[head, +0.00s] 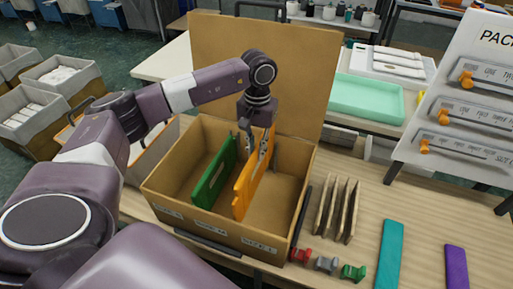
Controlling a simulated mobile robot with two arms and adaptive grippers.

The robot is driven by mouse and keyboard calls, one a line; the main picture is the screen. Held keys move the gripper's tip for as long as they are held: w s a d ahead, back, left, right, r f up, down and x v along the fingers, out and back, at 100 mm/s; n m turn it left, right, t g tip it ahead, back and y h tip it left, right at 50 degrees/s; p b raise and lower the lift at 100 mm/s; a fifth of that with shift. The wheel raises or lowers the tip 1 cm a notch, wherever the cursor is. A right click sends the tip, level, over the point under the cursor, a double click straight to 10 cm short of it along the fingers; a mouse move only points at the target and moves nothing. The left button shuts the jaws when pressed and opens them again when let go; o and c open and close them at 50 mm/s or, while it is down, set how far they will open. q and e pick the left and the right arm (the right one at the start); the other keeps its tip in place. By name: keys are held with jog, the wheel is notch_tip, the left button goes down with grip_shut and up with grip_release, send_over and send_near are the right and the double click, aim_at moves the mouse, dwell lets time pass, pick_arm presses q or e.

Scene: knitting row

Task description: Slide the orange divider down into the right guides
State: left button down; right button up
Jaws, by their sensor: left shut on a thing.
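The orange divider (246,188) stands upright inside the open cardboard box (226,226), right of the green divider. My left gripper (259,146) reaches down into the box from above and is shut on the orange divider's upper far part. The green divider (214,176) stands in the left half of the box, apart from the orange one. The guides are too small or hidden to make out, so I cannot tell how deep the orange divider sits. My right gripper is not in view.
The box's tall flap (300,60) stands up behind my arm. A mint tray (368,97) and a sign board (470,110) stand farther back.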

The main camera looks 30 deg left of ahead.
pick_arm(q)
notch_tip(320, 180, down, 7)
jog(key=b, duration=0.6)
dwell(0.3)
jog(key=shift+f, duration=0.1)
jog(key=c, duration=1.8)
grip_release()
jog(key=r, duration=1.2)
jog(key=shift+w+a, duration=0.1)
jog(key=shift+w, duration=0.2)
